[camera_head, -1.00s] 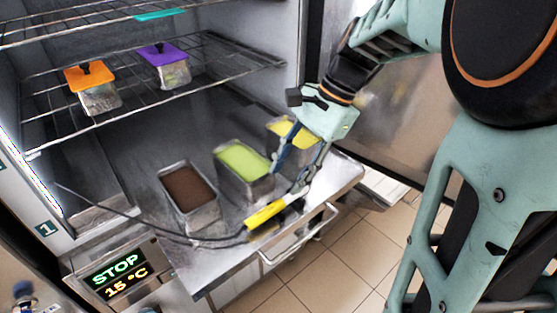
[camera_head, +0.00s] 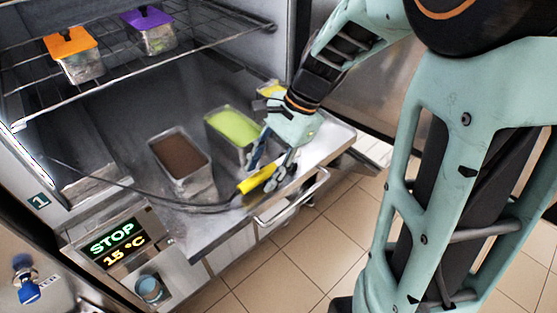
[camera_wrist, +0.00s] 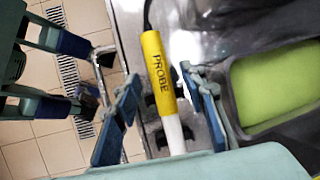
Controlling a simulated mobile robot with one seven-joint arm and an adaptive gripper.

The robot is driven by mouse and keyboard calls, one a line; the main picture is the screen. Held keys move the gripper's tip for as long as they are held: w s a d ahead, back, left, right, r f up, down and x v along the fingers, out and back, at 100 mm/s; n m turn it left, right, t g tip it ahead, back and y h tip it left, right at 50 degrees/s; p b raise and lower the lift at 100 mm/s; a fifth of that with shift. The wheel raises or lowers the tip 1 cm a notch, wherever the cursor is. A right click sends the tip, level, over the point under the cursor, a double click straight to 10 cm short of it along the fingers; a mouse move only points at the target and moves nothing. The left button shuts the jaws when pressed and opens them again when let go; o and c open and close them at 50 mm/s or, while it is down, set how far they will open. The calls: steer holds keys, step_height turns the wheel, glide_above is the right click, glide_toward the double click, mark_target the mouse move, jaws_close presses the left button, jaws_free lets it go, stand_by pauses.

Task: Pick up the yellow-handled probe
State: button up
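The yellow-handled probe (camera_head: 247,186) lies on the metal ledge at the front of the open freezer, its black cable running left into the chamber. In the wrist view the probe (camera_wrist: 158,65) shows the word PROBE on its yellow handle and a white end toward my palm. My gripper (camera_head: 261,177) is low over the handle. In the wrist view my gripper (camera_wrist: 158,78) is open, with one blue-padded finger on each side of the handle. Gaps show between the handle and both fingers. In the head view my fingers hide part of the handle.
Metal tubs of brown (camera_head: 180,155) and green (camera_head: 233,125) contents stand behind the probe, with a yellow one (camera_head: 271,89) partly hidden. A handle bar (camera_head: 293,200) runs along the ledge's front. Orange- (camera_head: 70,42) and purple-lidded (camera_head: 147,18) containers sit on the rack above.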

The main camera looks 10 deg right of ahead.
jaws_close()
steer(key=shift+r, duration=0.2)
stand_by(0.3)
